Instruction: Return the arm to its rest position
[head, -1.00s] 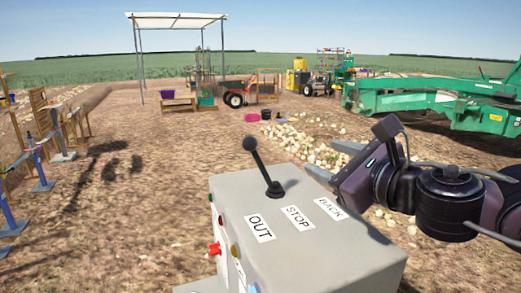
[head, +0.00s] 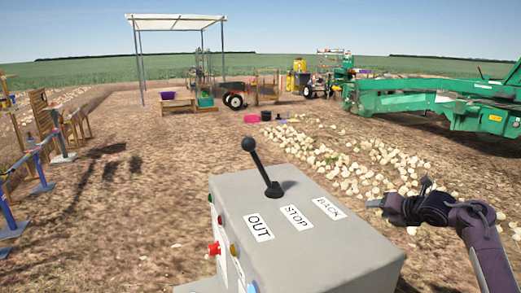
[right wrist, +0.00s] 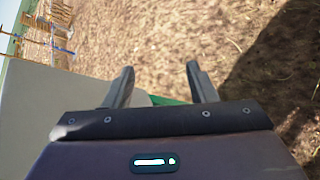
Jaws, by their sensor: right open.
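My right arm is at the right of the head view, and its gripper (head: 376,203) is to the right of the grey control box (head: 305,240), apart from it. In the right wrist view the two fingers of that gripper (right wrist: 160,72) are spread with nothing held between them. The black lever (head: 262,167) stands tilted on the box top, its knob toward the upper left. Labels OUT, STOP and BACK lie in front of it. My left gripper is not in view.
Pale onions (head: 360,165) lie in a heap behind the gripper. A green machine (head: 440,102) stands at the back right. Blue stands (head: 12,220) and wooden frames line the left. Open soil lies left of the box.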

